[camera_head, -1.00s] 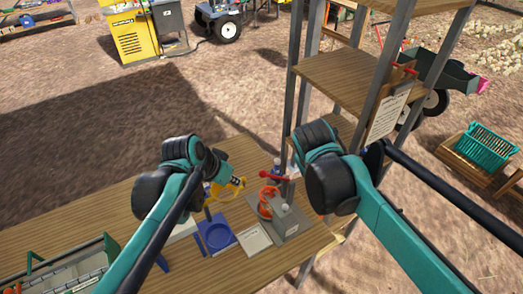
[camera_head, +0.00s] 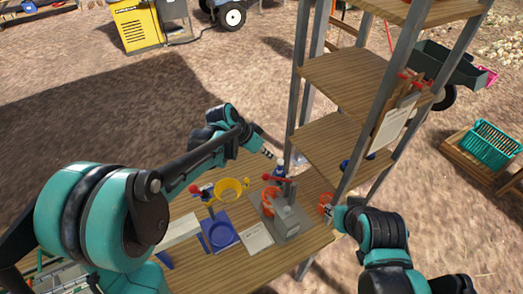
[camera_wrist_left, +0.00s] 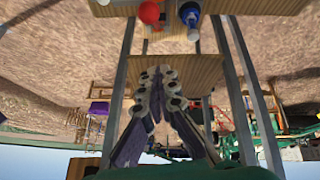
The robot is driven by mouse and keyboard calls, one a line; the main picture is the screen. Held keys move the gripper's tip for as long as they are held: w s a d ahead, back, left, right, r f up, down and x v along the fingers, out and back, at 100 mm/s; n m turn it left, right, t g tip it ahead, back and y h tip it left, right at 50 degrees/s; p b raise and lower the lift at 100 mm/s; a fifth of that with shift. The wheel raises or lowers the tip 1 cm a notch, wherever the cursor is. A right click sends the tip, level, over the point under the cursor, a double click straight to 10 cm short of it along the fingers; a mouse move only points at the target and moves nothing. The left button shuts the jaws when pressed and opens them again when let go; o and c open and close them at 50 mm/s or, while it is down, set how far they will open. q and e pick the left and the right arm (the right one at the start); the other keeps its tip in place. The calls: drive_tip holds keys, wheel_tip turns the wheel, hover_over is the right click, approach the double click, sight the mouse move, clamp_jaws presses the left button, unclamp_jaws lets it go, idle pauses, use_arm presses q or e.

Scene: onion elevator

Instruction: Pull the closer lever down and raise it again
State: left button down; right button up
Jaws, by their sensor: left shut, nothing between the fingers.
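A red-knobbed lever (camera_head: 267,181) stands on the grey metal device (camera_head: 293,222) near the right end of the wooden table. Another red knob (camera_head: 194,188) shows by the blue-framed device with the yellow ring. I cannot tell which is the closer lever. My left gripper (camera_head: 275,157) is shut and empty, above and behind the grey device, apart from the lever. In the left wrist view, its fingers (camera_wrist_left: 158,78) point toward a red ball (camera_wrist_left: 149,12), with a gap between. My right gripper (camera_head: 340,212) is beside the table's right end; its fingers are too small to judge.
A tall wooden-shelved rack (camera_head: 345,80) with metal posts stands right behind the table. A blue-capped bottle (camera_head: 280,171) stands behind the lever; it also shows in the left wrist view (camera_wrist_left: 190,15). A yellow ring (camera_head: 231,188) and blue round holder (camera_head: 221,235) sit left of the device.

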use_arm(q)
drive_tip(key=f, duration=0.2)
drive_tip(key=s+f, duration=0.1)
drive_tip(key=f, duration=0.2)
drive_tip(key=shift+s+a+f, duration=0.15)
drive_tip(key=shift+s+f, duration=0.05)
drive_tip(key=shift+f, duration=0.1)
drive_tip(key=s+a+f+t+h+b, duration=0.1)
drive_tip(key=s+a+f+h+b, duration=0.1)
drive_tip(key=f+b, duration=0.4)
drive_tip(key=s+a+f+t+h+b, duration=0.2)
drive_tip(key=a+f+b, duration=0.3)
drive_tip(key=b, duration=0.8)
drive_tip(key=shift+s+f+h+b, duration=0.35)
drive_tip(key=shift+f+h, duration=0.15)
drive_tip(key=shift+f, duration=0.6)
drive_tip(key=shift+r, duration=0.1)
